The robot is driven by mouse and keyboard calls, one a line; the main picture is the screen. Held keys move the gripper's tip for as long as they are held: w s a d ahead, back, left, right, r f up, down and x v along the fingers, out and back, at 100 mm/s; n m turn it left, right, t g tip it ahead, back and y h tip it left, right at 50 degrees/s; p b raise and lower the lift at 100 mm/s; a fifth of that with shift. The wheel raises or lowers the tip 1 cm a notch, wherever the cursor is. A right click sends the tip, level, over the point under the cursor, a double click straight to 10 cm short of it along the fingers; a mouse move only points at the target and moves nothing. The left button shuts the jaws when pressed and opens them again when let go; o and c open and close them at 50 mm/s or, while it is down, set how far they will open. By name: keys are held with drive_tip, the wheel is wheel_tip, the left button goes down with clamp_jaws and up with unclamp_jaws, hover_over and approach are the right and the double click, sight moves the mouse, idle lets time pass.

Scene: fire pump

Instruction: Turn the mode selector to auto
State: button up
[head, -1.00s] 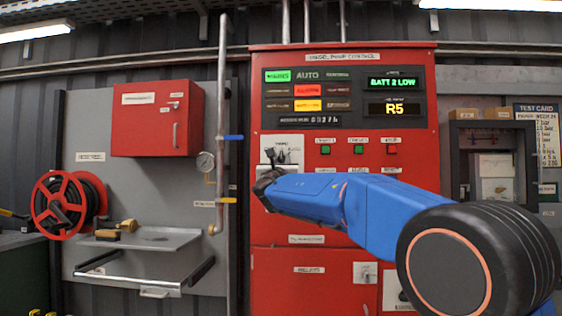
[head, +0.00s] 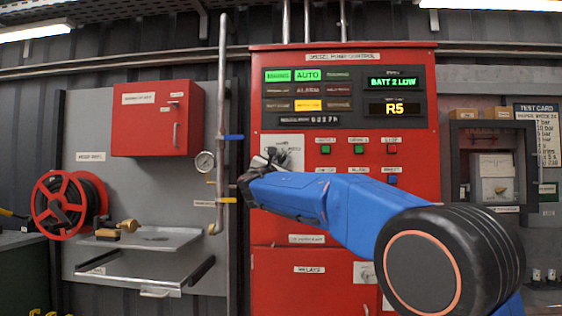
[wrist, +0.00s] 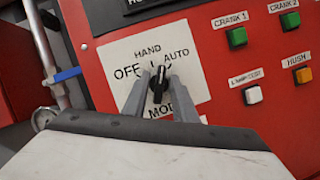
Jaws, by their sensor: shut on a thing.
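The mode selector (wrist: 158,86) is a small black knob on a white plate (wrist: 118,66) marked HAND, OFF, AUTO and MODE in the wrist view. Its light pointer mark leans up and to the right, towards the word AUTO. My gripper (wrist: 157,78) has one grey finger on each side of the knob and is shut on it. In the head view my gripper (head: 268,160) is at the plate on the red pump panel (head: 340,145), and hides the knob. The AUTO lamp (head: 308,75) is lit green.
Crank buttons (wrist: 237,36) and a white lamp-test button (wrist: 253,95) sit right of the plate. A vertical pipe with a blue lever (head: 233,137) stands just left of the panel. A hose reel (head: 58,205) and tray are farther left.

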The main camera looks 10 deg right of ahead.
drive_tip(key=shift+m+g+h, duration=0.4)
drive_tip(key=shift+m+g, duration=0.15)
drive_tip(key=shift+m, duration=0.9)
drive_tip(key=shift+m+g+h, duration=0.4)
drive_tip(key=shift+m+g, duration=0.15)
drive_tip(key=shift+m, duration=0.9)
drive_tip(key=o, duration=0.7)
drive_tip(key=shift+c, duration=0.2)
drive_tip(key=v, duration=1.7)
drive_tip(key=shift+s+a, duration=0.15)
drive_tip(key=shift+a, duration=0.1)
drive_tip(key=shift+r, duration=0.1)
